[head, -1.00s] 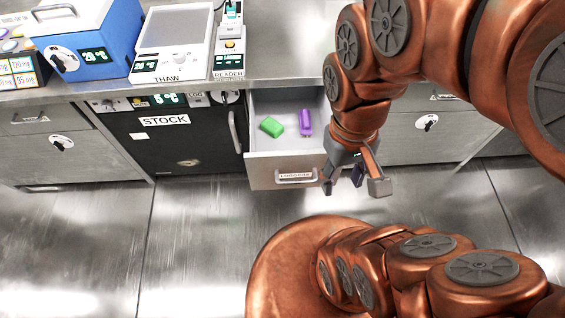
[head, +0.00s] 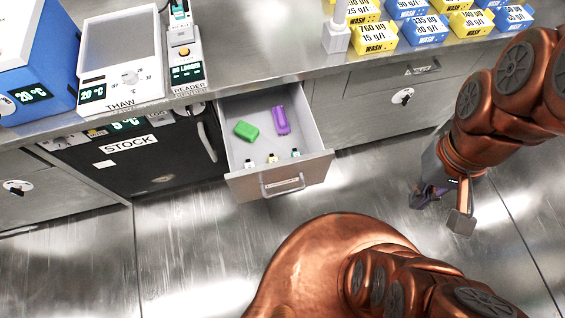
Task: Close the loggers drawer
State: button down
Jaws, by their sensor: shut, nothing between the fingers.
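The loggers drawer (head: 238,187) stands pulled out from the bench, with its handle (head: 283,185) on the front panel. Inside it lie a green block (head: 246,130), a purple logger-like item (head: 281,120) and 3 small items along the front. My gripper (head: 441,207) is to the right of the drawer, pointing down over the floor, clear of the drawer and its handle. It is shut and empty.
The black STOCK unit (head: 150,170) with a handle is left of the drawer. On the bench stand the THAW plate (head: 120,55), the READER (head: 184,50), a blue box (head: 40,60) and several yellow and blue WASH boxes (head: 380,38). The floor before the drawer is clear.

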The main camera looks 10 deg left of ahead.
aim_at(288, 175)
jog(key=z, duration=0.05)
jog(key=k, duration=0.95)
jog(key=u, duration=1.75)
